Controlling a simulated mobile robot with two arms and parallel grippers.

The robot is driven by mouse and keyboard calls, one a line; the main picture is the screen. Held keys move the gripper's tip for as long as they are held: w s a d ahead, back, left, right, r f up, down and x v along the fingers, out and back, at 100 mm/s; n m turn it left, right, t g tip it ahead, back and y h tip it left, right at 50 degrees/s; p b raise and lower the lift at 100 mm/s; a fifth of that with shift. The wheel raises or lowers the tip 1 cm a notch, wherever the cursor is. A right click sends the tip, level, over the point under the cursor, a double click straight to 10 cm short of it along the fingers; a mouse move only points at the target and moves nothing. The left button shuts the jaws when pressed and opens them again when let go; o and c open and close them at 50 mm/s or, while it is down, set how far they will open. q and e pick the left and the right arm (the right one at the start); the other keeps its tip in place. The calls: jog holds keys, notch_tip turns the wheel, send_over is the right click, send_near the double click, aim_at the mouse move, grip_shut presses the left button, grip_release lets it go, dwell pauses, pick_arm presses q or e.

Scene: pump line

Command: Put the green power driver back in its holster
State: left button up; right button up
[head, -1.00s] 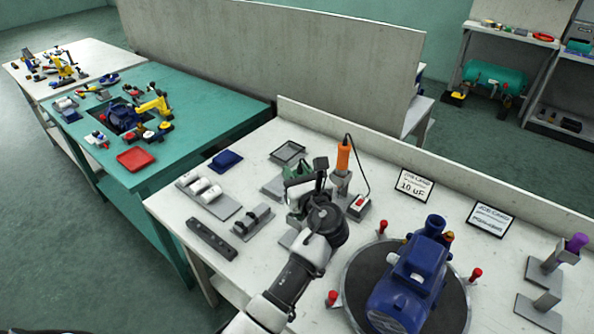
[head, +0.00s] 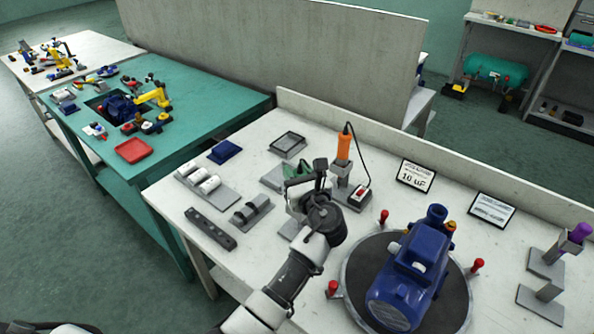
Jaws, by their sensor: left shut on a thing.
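The green power driver (head: 303,170) shows only in part, behind the fingers of my left gripper (head: 302,184) over the middle of the white bench. The left gripper is shut on it and hides most of it. Whether the driver touches the bench I cannot tell. At the right end of the bench are two grey stands. The front one (head: 541,303) looks empty, and the rear one (head: 546,265) is next to a purple-topped tool (head: 580,233). Which one is the green driver's holster I cannot tell. My right gripper is not in view.
An orange-handled tool (head: 343,147) with a cable stands close behind the left gripper. A blue pump (head: 412,275) on a round turntable (head: 455,310) with red pegs lies between gripper and grey stands. Two sign cards (head: 416,176) stand behind. Capacitors (head: 208,184) lie left.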

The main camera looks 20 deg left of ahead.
pick_arm(q)
jog(key=o, duration=1.1)
jog(key=p+v, duration=0.2)
jog(key=v, duration=0.4)
dwell(0.4)
